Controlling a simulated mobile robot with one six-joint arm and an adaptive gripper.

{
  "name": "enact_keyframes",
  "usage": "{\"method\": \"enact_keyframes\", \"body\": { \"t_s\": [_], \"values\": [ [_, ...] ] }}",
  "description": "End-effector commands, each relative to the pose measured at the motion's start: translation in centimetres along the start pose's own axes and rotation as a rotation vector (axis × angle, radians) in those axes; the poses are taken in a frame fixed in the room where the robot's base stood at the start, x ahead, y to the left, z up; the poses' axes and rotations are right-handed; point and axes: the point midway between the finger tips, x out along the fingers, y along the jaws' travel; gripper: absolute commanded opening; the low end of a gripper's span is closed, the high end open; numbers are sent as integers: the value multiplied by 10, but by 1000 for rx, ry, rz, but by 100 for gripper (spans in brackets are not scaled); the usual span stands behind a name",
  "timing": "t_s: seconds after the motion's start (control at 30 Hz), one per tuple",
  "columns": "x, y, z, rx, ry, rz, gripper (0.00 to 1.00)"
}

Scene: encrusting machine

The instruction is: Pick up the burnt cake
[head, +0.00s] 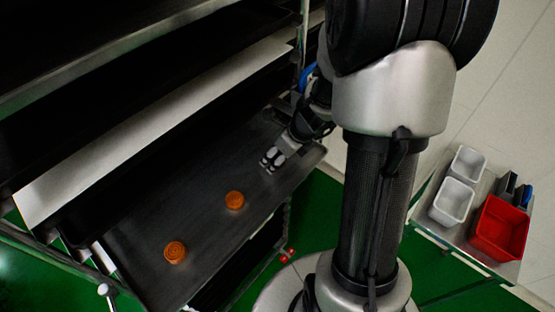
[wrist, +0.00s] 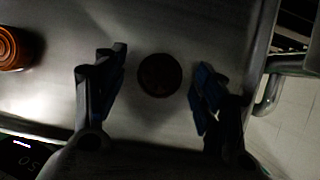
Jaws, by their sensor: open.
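The burnt cake (wrist: 160,75) is a dark, round, almost black disc on the grey metal tray (wrist: 200,25) in the wrist view. My gripper (wrist: 157,88) is open, with one finger on each side of the cake in the picture and a gap to both. I cannot tell how high the fingers are above the tray. In the head view my gripper (head: 270,161) is low over the right part of the dark tray (head: 150,222). The burnt cake cannot be made out there.
Two orange-brown cakes (head: 235,200) (head: 175,252) lie on the tray to the left of my gripper. Rack shelves (head: 160,110) overhang the tray's back. A side table at right holds a red bin (head: 500,228) and white bins (head: 453,201) (head: 467,164).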

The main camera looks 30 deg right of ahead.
Motion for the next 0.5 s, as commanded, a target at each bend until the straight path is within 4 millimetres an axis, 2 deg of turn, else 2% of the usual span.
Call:
{"method": "enact_keyframes", "body": {
  "t_s": [0.07,0.5],
  "values": [
    [0,0,0,0,0,0,63],
    [-1,0,0,0,0,0,34]
  ]
}}
